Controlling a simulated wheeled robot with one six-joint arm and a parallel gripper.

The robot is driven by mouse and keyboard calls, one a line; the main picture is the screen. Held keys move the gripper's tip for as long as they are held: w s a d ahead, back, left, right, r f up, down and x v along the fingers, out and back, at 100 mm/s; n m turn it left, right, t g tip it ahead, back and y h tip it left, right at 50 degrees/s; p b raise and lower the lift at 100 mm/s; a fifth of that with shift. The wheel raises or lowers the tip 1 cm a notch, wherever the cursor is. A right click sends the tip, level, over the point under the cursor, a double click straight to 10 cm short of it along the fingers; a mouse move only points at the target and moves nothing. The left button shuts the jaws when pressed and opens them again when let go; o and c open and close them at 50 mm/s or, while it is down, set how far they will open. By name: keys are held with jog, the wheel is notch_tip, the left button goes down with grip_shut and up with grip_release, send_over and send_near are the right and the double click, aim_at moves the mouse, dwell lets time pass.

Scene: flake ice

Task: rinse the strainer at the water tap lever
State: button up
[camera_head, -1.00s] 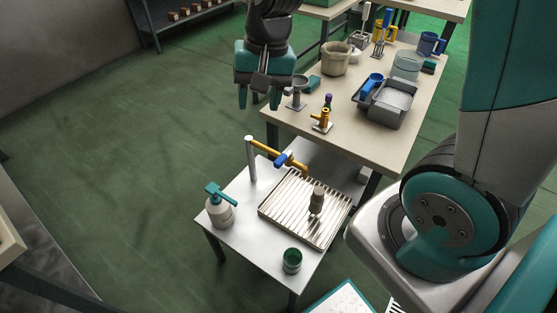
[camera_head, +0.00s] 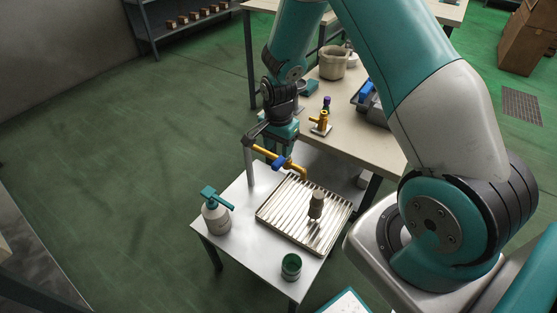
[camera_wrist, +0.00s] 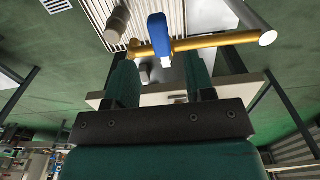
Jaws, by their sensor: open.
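The water tap is a grey post with a yellow pipe (camera_head: 262,150) and a blue lever (camera_head: 281,162). The pipe (camera_wrist: 200,42) and the blue lever (camera_wrist: 158,35) also show in the wrist view. My gripper (camera_wrist: 162,68) is open and empty, its two fingers either side of the lever in that view; I cannot tell if they touch it. In the head view my gripper (camera_head: 284,148) is right behind the tap pipe, its fingertips partly hidden. I cannot make out a strainer for certain. A grey-brown upright piece (camera_head: 316,205) stands on the ribbed drain tray (camera_head: 283,222).
A white pump bottle with a teal top (camera_head: 216,216) and a green cup (camera_head: 291,267) stand on the tap table. The wooden table behind holds a brass fitting (camera_head: 320,122), a beige pot (camera_head: 333,63) and a grey tray (camera_head: 362,105), partly hidden by my arm.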

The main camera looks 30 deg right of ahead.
aim_at(278, 161)
notch_tip(278, 161, down, 6)
jog(key=shift+r, duration=0.15)
grip_shut()
